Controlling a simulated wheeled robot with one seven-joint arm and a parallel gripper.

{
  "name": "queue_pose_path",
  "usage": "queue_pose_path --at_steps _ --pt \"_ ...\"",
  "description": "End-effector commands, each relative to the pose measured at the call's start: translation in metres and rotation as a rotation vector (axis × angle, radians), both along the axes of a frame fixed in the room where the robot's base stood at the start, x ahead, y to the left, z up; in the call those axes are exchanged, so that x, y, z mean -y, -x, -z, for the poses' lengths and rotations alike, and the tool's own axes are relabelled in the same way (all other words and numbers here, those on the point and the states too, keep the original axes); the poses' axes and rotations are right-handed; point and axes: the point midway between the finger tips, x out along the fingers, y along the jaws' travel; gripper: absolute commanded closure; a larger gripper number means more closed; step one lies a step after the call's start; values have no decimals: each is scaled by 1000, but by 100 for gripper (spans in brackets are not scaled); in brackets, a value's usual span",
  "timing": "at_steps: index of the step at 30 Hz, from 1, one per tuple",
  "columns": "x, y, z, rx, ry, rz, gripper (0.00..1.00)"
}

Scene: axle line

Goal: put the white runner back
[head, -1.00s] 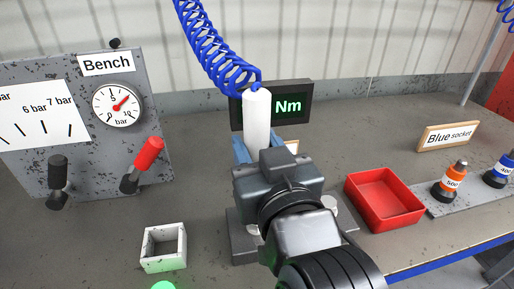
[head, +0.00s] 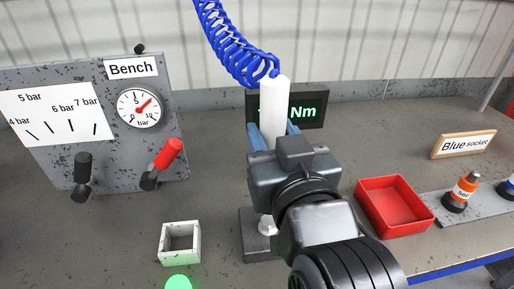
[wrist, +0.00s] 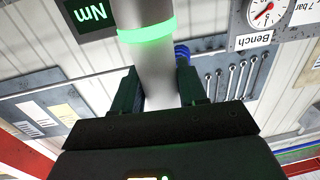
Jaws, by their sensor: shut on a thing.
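The white runner (head: 274,108) is an upright white cylinder at the end of a blue coiled hose (head: 228,45). My gripper (head: 273,140) is shut on it, with one blue finger on each side, and holds it above the bench. The gripper body hides its lower end in the head view. In the wrist view, the runner (wrist: 158,75) stands between the dark fingers and has a glowing green ring (wrist: 147,32).
A grey block (head: 256,222) lies below my gripper, partly hidden. A white square open holder (head: 163,244) is left of it. A red bin (head: 408,228) and sockets (head: 461,192) are right. A gauge panel (head: 120,165) stands left, and a Nm display (head: 314,117) stands behind the runner.

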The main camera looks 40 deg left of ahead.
Motion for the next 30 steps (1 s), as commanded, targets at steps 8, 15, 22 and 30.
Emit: queue_pose_path --at_steps 8,15,22,30 --pt "-4 47 4 -6 -11 -111 100" --pt "-1 93 4 -1 -8 -223 100" --pt "-10 110 8 2 -3 -262 100" --pt "-56 120 35 1 -2 -263 100"
